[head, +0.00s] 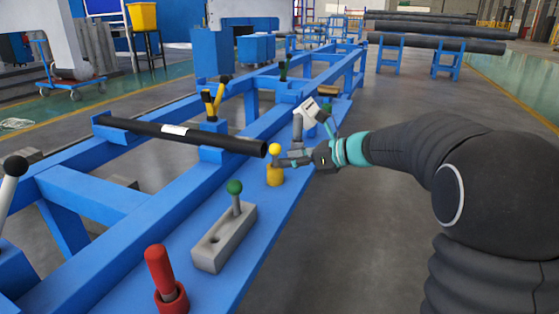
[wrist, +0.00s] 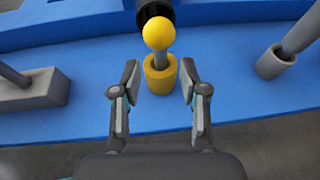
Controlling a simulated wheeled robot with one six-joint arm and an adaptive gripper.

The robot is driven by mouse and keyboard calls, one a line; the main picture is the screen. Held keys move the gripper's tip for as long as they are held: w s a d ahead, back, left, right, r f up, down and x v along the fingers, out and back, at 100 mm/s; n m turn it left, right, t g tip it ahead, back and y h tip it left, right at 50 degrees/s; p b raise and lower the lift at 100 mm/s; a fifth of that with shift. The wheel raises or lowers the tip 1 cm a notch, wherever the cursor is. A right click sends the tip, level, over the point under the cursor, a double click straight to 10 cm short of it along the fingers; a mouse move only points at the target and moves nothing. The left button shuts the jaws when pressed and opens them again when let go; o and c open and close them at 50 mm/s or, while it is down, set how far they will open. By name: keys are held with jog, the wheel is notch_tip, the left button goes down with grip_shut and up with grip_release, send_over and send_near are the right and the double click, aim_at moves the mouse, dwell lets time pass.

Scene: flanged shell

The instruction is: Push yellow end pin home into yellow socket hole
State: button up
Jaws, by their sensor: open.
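The yellow end pin, with a round yellow ball head (head: 275,149), stands upright in the yellow socket (head: 275,176) on the blue bench. In the wrist view the ball head (wrist: 158,34) rises above the yellow socket (wrist: 160,75), with a short grey shank between them. My gripper (head: 288,159) is at the right of the pin in the head view. In the wrist view my gripper (wrist: 157,83) is open, its two fingers apart on either side of the socket, with no visible contact. The socket hole itself is hidden by the pin.
A black pipe (head: 222,139) with a white label lies on blue supports behind the pin. A grey block (head: 224,238) with a green-topped pin and a red pin in a red socket (head: 160,268) stand nearer. A grey socket with a slanted pin (wrist: 275,62) is at the right.

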jog(key=v, duration=0.7)
